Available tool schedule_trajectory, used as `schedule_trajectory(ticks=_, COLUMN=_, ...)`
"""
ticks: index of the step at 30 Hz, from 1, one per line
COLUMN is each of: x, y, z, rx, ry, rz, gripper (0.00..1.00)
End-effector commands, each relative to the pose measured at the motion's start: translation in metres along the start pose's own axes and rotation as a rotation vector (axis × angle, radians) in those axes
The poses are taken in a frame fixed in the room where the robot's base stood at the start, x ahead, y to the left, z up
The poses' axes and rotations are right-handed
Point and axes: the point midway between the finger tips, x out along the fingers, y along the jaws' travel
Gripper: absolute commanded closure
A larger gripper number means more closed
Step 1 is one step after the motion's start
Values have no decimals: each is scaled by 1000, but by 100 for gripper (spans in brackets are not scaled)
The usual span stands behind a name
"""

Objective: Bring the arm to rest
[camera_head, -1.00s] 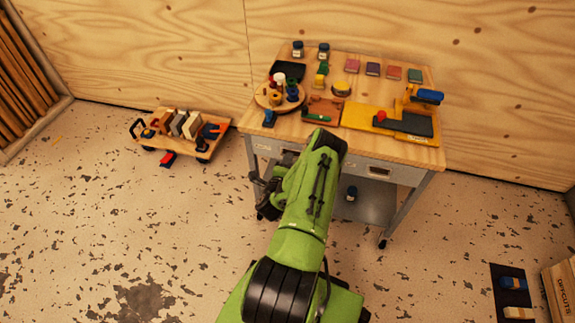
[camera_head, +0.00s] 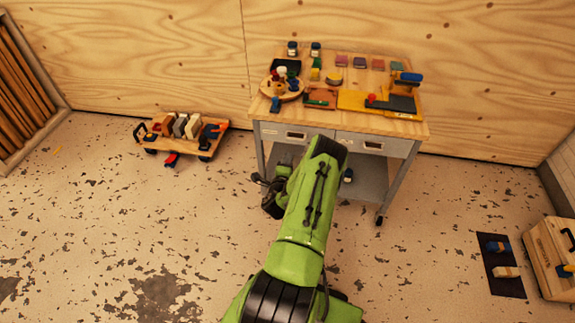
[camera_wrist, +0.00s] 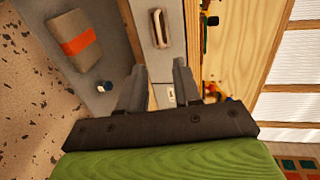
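My green arm reaches forward in the head view, with my dark gripper (camera_head: 262,183) bent to the left in front of the workbench (camera_head: 350,122). In the wrist view my gripper (camera_wrist: 160,82) has its two grey fingers apart, with nothing visible between them. Past the fingers are a drawer front with a handle (camera_wrist: 158,28) and the edge of the wooden top (camera_wrist: 235,40). I cannot tell the exact gap to the bench.
A low wheeled cart (camera_head: 184,146) with several blocks stands at the left. A wooden box (camera_head: 550,258) and a dark mat (camera_head: 505,286) lie at the right. A box with an orange band (camera_wrist: 75,42) lies on the lower shelf. The floor around me is mostly clear.

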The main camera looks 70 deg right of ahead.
Motion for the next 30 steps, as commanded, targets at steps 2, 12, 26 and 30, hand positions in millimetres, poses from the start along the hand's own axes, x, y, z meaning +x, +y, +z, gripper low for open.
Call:
schedule_trajectory(ticks=2, x=0, y=0, z=0, rx=0, ry=0, rz=0, gripper=67)
schedule_trajectory(ticks=12, x=0, y=0, z=0, rx=0, ry=0, rz=1, gripper=67)
schedule_trajectory(ticks=26, x=-107, y=-145, z=235, rx=-700, ry=-751, rz=-26, gripper=67)
schedule_trajectory(ticks=30, x=-208, y=-187, z=283, rx=-1046, ry=-987, rz=-72, gripper=67)
